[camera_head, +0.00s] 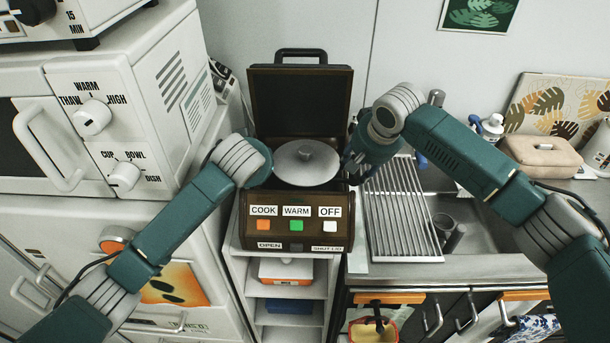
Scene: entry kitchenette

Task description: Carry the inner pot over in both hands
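The brown cooker (290,230) stands on a white shelf unit with its lid (291,100) raised. A round grey lid with a knob (306,165) shows in its opening. The inner pot's body is hidden, so I cannot tell how it sits under this lid. My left gripper is at the left side of the round lid, its fingers hidden behind my wrist. My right gripper (352,168) is at the right side, its dark fingers pointing down near the cooker's rim. I cannot tell whether either gripper touches the pot or is closed.
White appliances with knobs (92,118) stand close on the left. On the right are a sink with a slatted drying rack (399,208), a beige case (543,156) and a leaf-patterned board (545,105). The cooker's front has COOK, WARM and OFF buttons (296,225).

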